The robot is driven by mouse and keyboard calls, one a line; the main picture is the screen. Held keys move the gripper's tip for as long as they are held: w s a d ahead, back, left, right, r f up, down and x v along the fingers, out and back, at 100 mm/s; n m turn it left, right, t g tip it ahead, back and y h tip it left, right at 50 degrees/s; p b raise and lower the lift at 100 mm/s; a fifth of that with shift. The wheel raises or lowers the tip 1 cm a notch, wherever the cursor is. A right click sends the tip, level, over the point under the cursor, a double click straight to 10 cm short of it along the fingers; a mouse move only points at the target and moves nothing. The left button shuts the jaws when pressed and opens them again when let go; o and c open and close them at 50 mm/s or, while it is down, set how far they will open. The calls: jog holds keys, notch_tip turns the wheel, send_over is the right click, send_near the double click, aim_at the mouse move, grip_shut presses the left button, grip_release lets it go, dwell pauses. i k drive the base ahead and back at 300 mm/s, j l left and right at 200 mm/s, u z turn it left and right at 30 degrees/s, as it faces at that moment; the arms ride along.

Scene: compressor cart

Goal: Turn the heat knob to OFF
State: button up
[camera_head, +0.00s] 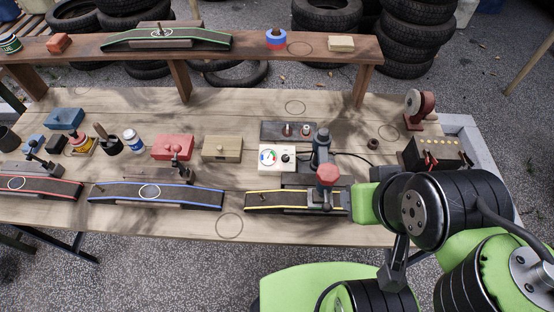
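A white control box (270,164) stands on the wooden bench, right of the middle. Its face has a round gauge with coloured marks on the left and a small black knob (285,158) on the right. The knob's pointer and any lettering are too small to read. My arm, green and black, comes in from the lower right.
A dark plate (275,130) with small parts lies behind the box. A wooden box (222,148) stands to its left. A raised shelf (75,48) spans the back.

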aim_at(285, 158)
jog(key=j+u, duration=0.25)
jog(key=u, duration=0.25)
jog(key=j+u, duration=0.2)
jog(key=u, duration=0.25)
jog(key=i+j+u, duration=0.1)
jog(key=u, duration=0.4)
jog(key=j, duration=0.1)
